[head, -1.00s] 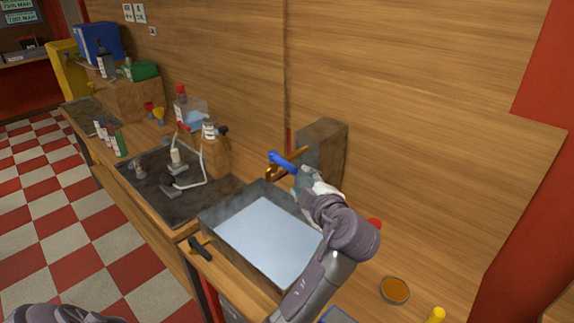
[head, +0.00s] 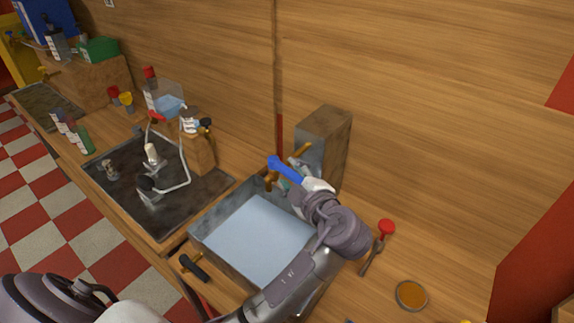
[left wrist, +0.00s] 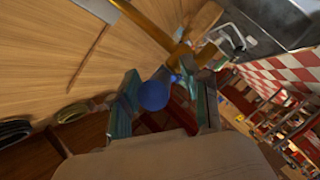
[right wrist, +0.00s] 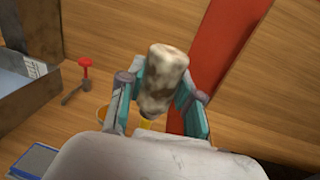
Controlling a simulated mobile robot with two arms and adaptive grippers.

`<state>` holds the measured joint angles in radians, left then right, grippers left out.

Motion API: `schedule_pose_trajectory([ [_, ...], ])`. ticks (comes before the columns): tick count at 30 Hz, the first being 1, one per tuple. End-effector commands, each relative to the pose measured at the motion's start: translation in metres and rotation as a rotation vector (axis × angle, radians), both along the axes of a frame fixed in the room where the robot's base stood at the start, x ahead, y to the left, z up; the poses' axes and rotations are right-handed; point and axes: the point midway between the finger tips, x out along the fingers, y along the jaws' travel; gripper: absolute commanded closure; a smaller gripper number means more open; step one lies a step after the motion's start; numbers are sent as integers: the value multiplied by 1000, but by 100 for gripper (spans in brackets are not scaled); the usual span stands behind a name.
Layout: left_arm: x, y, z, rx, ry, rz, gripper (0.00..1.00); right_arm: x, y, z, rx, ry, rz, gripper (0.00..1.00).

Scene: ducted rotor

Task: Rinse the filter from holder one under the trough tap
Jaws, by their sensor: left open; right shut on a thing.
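The filter (right wrist: 163,80), a pale cylinder with brown stains, is held upright between the fingers of my right gripper (right wrist: 160,95) in the right wrist view. That gripper is outside the head view. The trough (head: 206,247) is a grey metal basin holding pale blue water. Its brass tap (head: 271,182) with a blue lever (head: 287,169) sticks out from a brown block over the far rim. My left gripper (head: 300,184) is at the lever. In the left wrist view, the lever's round blue end (left wrist: 154,95) shows between its open fingers. I cannot tell whether they touch it.
A dark sink (head: 125,208) with a bent pipe lies left of the trough. A red-topped tool (head: 386,228) and an orange dish (head: 411,295) are on the counter to the right. A black-handled valve (head: 194,266) is at the trough's front. The wooden wall stands close behind.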

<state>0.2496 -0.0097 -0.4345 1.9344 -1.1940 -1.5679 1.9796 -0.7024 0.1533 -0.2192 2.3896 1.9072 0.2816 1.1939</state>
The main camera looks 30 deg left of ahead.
Motion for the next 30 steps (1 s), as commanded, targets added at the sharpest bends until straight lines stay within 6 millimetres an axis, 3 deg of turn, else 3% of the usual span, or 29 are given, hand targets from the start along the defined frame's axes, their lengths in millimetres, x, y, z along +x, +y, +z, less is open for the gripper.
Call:
schedule_pose_trajectory([
  [8,0,0,0,0,0,0,54,0,0,0,0,0,0,100],
  [16,0,0,0,0,0,0,99,0,0,0,0,0,0,100],
  [25,0,0,-1,0,1,0,100,0,0,-1,0,0,0,100],
  [30,-6,11,-8,-12,0,-26,100,0,0,-23,0,0,0,100],
])
